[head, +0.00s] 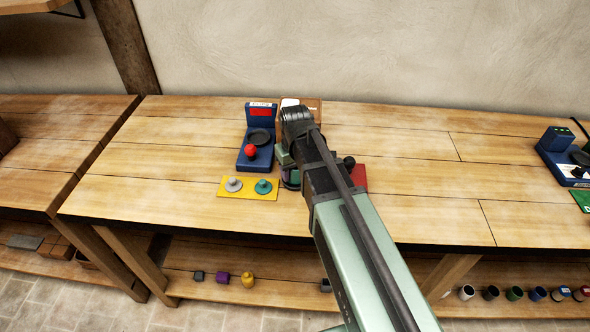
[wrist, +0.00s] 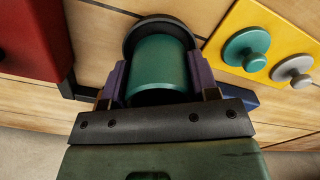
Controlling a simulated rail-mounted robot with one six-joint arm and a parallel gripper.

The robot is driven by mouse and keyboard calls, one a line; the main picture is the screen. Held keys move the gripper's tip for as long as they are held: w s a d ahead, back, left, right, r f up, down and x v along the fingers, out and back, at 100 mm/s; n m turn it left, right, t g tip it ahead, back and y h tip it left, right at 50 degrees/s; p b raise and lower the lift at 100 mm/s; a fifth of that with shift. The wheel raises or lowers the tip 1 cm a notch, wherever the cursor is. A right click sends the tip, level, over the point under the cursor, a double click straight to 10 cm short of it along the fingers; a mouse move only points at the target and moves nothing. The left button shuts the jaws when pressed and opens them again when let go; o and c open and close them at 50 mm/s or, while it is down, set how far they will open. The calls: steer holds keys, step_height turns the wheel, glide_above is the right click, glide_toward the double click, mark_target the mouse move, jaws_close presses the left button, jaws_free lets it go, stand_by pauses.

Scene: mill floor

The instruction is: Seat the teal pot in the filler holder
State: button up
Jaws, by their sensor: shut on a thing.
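The teal pot (wrist: 158,72) is in the wrist view, held between the two purple fingers of my gripper (wrist: 159,78). My gripper is shut on its sides. A round black piece (wrist: 145,28) shows behind the pot's far end; I cannot tell whether it is the filler holder, or whether the pot touches it. In the head view my arm covers most of this spot, and a purple finger (head: 290,177) shows just right of the yellow plate. The filler holder cannot be made out for certain.
The yellow plate (head: 224,193) bears a grey lid (head: 234,184) and a teal lid (head: 263,187). A blue device (head: 246,165) with a red knob (head: 250,151) stands behind it. A red block (wrist: 30,45) is close on the other side. The bench right of my arm is largely clear.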

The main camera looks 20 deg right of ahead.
steer(key=shift+f+b, duration=0.5)
steer(key=o, duration=1)
step_height(320, 180, up, 11)
steer(key=p, duration=1.1)
